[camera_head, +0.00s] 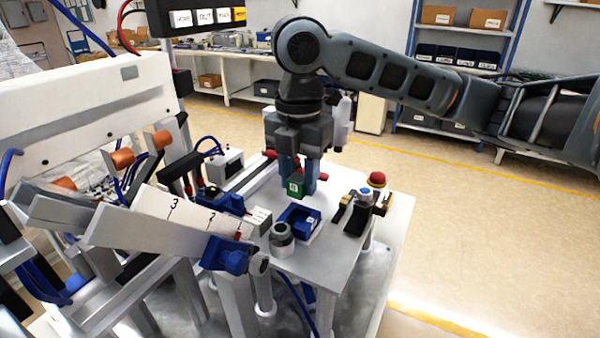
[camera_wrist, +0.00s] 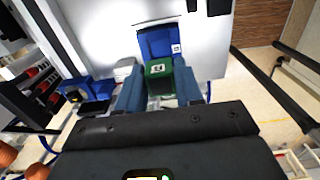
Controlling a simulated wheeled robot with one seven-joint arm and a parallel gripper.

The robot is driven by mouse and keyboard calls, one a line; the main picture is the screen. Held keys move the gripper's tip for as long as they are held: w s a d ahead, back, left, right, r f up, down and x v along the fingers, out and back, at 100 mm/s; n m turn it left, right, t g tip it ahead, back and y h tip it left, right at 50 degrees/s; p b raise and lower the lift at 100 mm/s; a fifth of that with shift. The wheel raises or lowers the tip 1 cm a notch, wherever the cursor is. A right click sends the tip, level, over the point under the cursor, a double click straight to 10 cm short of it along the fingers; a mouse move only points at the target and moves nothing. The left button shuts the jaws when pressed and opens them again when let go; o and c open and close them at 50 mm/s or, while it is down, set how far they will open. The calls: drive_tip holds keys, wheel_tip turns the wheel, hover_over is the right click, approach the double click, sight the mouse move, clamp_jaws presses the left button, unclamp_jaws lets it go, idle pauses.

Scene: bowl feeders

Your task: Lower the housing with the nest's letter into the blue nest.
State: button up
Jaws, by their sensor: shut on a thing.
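A green housing (camera_head: 295,187) with a small white letter label hangs upright between the blue-grey fingers of my gripper (camera_head: 298,178). My gripper is shut on it, and it also shows in the wrist view (camera_wrist: 158,75). The letter is too small to read surely. The blue nest (camera_head: 314,232) sits on the white table just below and a little in front of the housing in the head view. In the wrist view the blue nest (camera_wrist: 155,38) lies beyond the housing, with a white label at its right. The nest looks empty, and the housing is apart from it.
A grey round post (camera_head: 281,240) stands left of the nest, beside a white block (camera_head: 259,221). Black holders and a red button (camera_head: 377,180) stand to the right. A numbered chute (camera_head: 170,220) with blue ends reaches in from the left.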

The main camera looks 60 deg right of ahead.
sight(300, 196)
drive_tip(key=shift+d+f+b, duration=0.1)
drive_tip(key=shift+f+b, duration=1.4)
drive_tip(key=shift+f, duration=0.75)
drive_tip(key=shift+f+b, duration=0.4)
drive_tip(key=shift+f, duration=0.15)
drive_tip(key=o, duration=1.1)
drive_tip(key=shift+r, duration=3.9)
